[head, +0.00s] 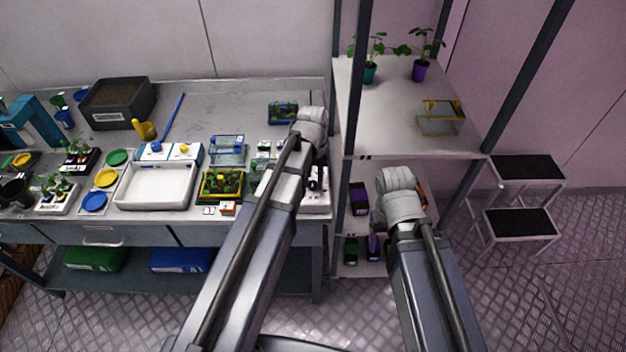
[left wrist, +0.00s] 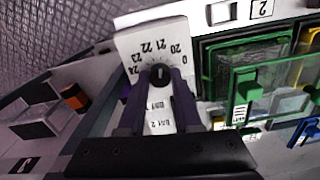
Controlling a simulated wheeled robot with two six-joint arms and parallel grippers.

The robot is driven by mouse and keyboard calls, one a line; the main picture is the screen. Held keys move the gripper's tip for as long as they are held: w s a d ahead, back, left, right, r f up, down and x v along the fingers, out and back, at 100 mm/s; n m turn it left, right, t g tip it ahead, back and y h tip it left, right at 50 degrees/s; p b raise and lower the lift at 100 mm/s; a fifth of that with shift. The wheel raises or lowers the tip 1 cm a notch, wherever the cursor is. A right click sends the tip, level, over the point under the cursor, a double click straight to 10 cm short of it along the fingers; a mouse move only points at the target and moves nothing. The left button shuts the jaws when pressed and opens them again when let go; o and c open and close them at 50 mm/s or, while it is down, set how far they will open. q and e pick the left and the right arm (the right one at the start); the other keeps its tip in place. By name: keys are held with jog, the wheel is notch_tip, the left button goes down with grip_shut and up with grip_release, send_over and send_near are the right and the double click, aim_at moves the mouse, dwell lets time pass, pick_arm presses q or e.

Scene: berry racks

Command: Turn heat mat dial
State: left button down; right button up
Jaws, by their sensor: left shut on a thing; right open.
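The heat mat dial (left wrist: 160,75) is a dark round knob on a white face with numbers around it, in the left wrist view. My left gripper (left wrist: 159,88) is shut on the knob, one dark finger on each side. In the head view the white dial unit (head: 316,203) shows at the bench's right end, partly covered by my left arm. My right gripper (head: 397,192) is in front of the rack's lower shelves, away from the dial. Its fingertips are mostly hidden by its wrist.
A tray of green plants in a yellow frame (head: 222,186) and a white basin (head: 157,187) stand left of the dial. A green-framed clear box (left wrist: 258,88) is close beside it. The rack's dark post (head: 342,200) rises between my arms. A step stool (head: 520,222) stands far right.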

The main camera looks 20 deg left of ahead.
aim_at(314, 184)
pick_arm(q)
jog(key=c, duration=0.6)
grip_release()
jog(key=shift+r, duration=0.1)
notch_tip(314, 184, up, 8)
jog(key=p, duration=0.8)
jog(key=shift+f, duration=0.2)
jog(key=shift+s+d, duration=0.15)
jog(key=s+d+f+m+b, duration=0.2)
jog(key=s+d, duration=0.3)
jog(key=s, duration=0.2)
jog(key=s+d+f+m+y+b, duration=0.1)
jog(key=s+d+f+m+b, duration=0.1)
jog(key=s+d, duration=0.3)
jog(key=s+m, duration=0.1)
jog(key=s, duration=0.1)
jog(key=shift+s+d+m, duration=0.15)
jog(key=shift+s+m, duration=0.15)
